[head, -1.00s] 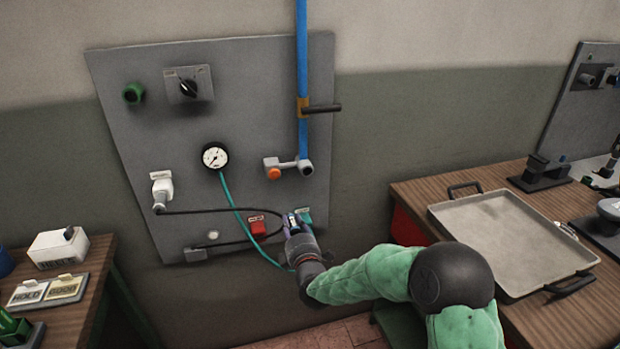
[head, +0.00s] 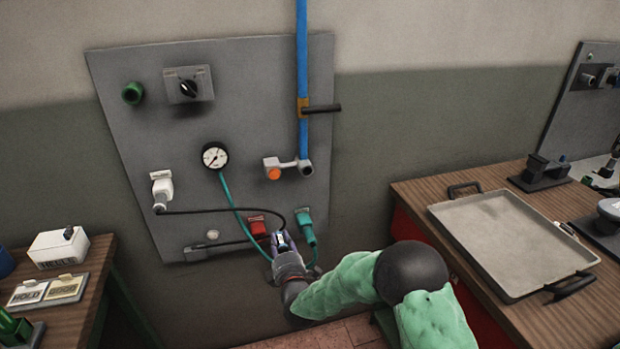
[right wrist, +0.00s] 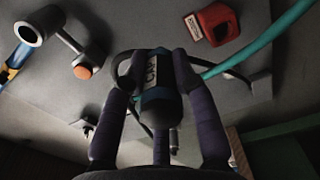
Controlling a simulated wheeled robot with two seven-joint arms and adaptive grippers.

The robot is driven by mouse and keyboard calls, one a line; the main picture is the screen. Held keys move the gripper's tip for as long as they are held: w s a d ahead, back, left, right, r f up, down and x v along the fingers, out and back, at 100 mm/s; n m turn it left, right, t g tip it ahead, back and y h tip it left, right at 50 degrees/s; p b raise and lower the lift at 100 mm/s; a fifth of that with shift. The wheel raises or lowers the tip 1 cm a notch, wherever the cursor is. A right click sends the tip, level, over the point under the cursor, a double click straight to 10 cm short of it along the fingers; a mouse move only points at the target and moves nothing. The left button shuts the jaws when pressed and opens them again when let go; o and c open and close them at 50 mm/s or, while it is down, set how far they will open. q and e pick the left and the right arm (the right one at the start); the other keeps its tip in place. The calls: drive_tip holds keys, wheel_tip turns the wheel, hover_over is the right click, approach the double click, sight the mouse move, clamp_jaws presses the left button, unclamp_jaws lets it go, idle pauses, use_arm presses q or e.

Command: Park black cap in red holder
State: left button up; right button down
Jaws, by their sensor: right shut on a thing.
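My right gripper (head: 281,238) is shut on the black cap, in front of the lower panel. In the right wrist view, the black cap (right wrist: 155,100) sits between the fingers and bears a pale label with partly readable letters. A black cable runs close by it. The red holder (head: 258,226) is on the panel just left of and above the gripper in the head view, apart from the cap as far as I can tell. The red holder (right wrist: 213,23) is at the upper right of the wrist view and looks empty there. My left gripper is not in view.
A teal plug (head: 306,230) with a teal hose sits right of the gripper. A white plug (head: 161,189) with a black cable is at left. The orange-ended fitting (head: 274,174) is above. A metal tray (head: 480,225) lies on the right bench.

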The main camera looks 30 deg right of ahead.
drive_tip(key=w+a+f, duration=0.1)
drive_tip(key=a+f, duration=0.4)
drive_tip(key=f, duration=0.3)
idle(0.7)
drive_tip(key=shift+w+r, duration=0.1)
drive_tip(key=shift+w, duration=0.1)
drive_tip(key=shift+x, duration=2.4)
drive_tip(key=shift+x, duration=1.4)
idle(0.8)
drive_tip(key=c, duration=0.9)
unclamp_jaws()
drive_tip(key=shift+a, duration=0.1)
drive_tip(key=v, duration=1.2)
